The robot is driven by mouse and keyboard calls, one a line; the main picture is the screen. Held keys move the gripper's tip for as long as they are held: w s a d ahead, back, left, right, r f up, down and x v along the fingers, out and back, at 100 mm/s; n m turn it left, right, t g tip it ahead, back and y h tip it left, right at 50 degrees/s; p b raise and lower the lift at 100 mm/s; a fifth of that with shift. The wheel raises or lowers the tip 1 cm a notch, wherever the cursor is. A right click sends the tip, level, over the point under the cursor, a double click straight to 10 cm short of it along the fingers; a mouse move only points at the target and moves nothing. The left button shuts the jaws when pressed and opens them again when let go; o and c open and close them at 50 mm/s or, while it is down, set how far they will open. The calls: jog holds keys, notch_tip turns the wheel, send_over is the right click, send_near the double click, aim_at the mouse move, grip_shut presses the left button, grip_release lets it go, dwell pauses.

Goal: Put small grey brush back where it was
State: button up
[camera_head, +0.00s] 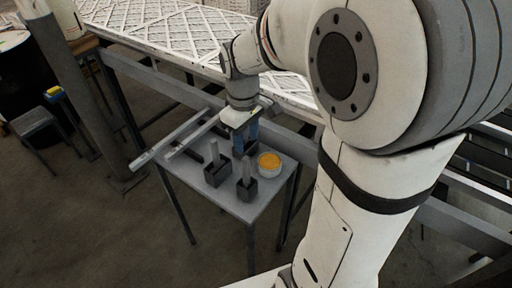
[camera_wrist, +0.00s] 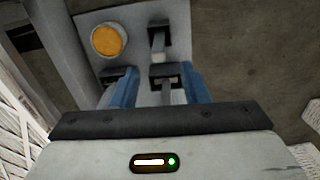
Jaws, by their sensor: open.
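In the head view, a grey brush (camera_head: 214,150) stands upright in a dark square holder (camera_head: 216,174) on the small grey table (camera_head: 236,207). Another grey handle (camera_head: 246,168) stands in a second dark holder (camera_head: 246,189) nearer the front. I cannot tell which one is the small brush. My gripper (camera_head: 247,136) points down over the back of the table, its blue fingers apart. In the wrist view, a dark holder with a pale grey upright piece (camera_wrist: 165,92) shows between the open fingers (camera_wrist: 160,90). Contact cannot be judged. The left finger partly hides another dark holder (camera_wrist: 120,72).
A white pot with an orange top (camera_head: 269,164) stands at the table's right; it also shows in the wrist view (camera_wrist: 108,40). Long pale bars (camera_head: 178,138) lie at the back left. A metal frame with white filter panels (camera_head: 150,35) runs behind the table.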

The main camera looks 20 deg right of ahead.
jog(key=s+r+m+t, duration=0.3)
jog(key=s+m, duration=0.3)
jog(key=s, duration=0.7)
jog(key=shift+s+d+r+m, duration=0.15)
jog(key=shift+d+m, duration=0.1)
jog(key=shift+m, duration=0.05)
jog(key=shift+s, duration=0.1)
jog(key=shift+c, duration=0.5)
